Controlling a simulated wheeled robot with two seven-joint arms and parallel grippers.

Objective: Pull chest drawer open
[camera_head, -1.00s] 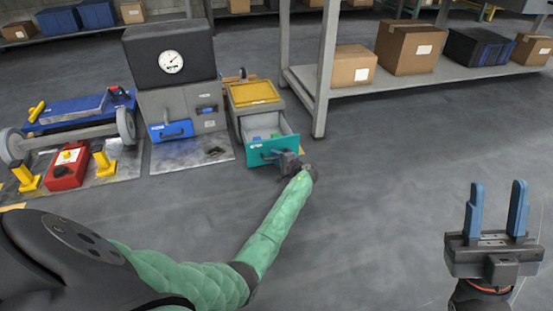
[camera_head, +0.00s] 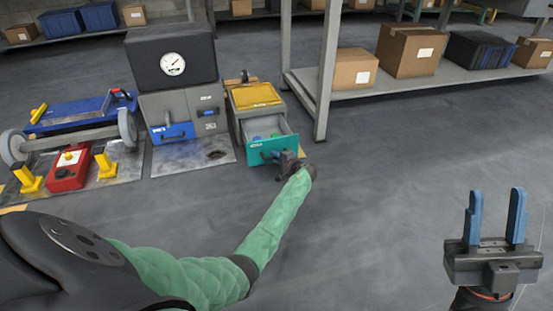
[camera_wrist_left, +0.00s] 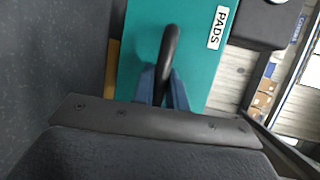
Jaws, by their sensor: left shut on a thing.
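The grey chest (camera_head: 236,110) has a yellow top and stands on the floor left of the shelf post. Its teal-fronted drawer (camera_head: 262,151) is pulled out, with blue and green items showing inside. My left gripper (camera_head: 288,158) is at the drawer front. In the left wrist view, its blue fingers (camera_wrist_left: 162,90) are shut around the dark handle (camera_wrist_left: 169,48) on the teal front, beside a label reading PADS. My right gripper (camera_head: 496,218) is open and empty, in the air at the lower right.
A grey cabinet with a gauge (camera_head: 173,64) and blue handle stands left of the chest. A blue cart (camera_head: 80,112) and a red box (camera_head: 68,169) are further left. A shelf with cartons (camera_head: 407,52) stands behind at the right. The floor in front is clear.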

